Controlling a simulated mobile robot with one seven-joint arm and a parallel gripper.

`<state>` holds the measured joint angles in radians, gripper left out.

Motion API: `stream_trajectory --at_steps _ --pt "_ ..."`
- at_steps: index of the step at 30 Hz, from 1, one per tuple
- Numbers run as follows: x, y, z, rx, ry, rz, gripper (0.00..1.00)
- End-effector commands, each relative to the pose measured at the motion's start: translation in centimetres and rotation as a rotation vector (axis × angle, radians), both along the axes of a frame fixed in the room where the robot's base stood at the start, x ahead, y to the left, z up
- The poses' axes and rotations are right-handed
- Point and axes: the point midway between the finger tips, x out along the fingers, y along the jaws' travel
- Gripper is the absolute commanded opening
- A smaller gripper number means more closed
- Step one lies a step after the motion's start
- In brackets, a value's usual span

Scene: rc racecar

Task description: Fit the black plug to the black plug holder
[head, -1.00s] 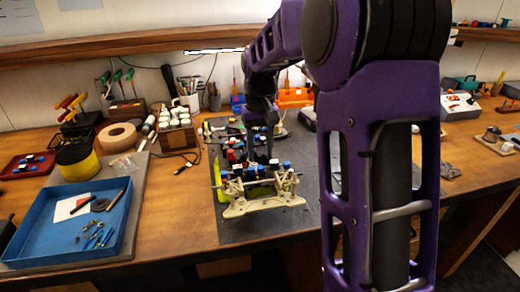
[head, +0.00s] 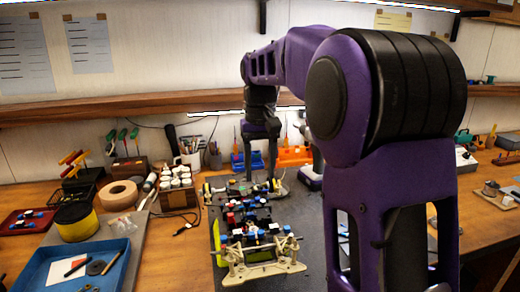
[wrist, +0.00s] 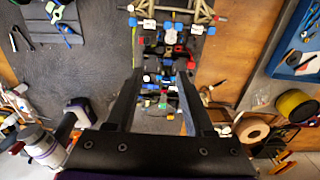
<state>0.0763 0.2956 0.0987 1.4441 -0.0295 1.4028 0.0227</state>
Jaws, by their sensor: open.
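The racecar chassis (head: 262,254) lies on the dark mat, its pale suspension frame toward me and several red, blue, white and black parts on top. I cannot single out the black plug or its black holder among the small dark parts. My gripper (head: 261,181) points down with its two fingers apart, over the far end of the chassis. In the wrist view my gripper (wrist: 160,76) is open, with nothing visibly held. The chassis (wrist: 173,15) runs up from between the fingers, and small coloured parts show below the fingertips.
A blue tray (head: 118,262) with small tools is at the front left. A yellow-black roll (head: 76,222), a tape ring (head: 118,194) and a block of white-capped bottles (head: 177,196) stand left of the mat. An orange bin (head: 295,157) is behind.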

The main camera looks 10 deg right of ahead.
Motion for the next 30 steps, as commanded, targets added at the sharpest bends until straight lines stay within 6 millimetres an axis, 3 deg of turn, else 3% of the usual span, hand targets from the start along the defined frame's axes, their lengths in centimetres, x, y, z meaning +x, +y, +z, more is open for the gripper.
stream_trajectory --at_steps 3,9,30 --pt "0.0 0.0 2.3 0.0 -0.002 0.0 0.53" --pt "0.0 0.0 4.1 0.0 0.0 0.0 0.53" --pt "0.0 0.0 4.3 0.0 0.001 0.0 0.53"
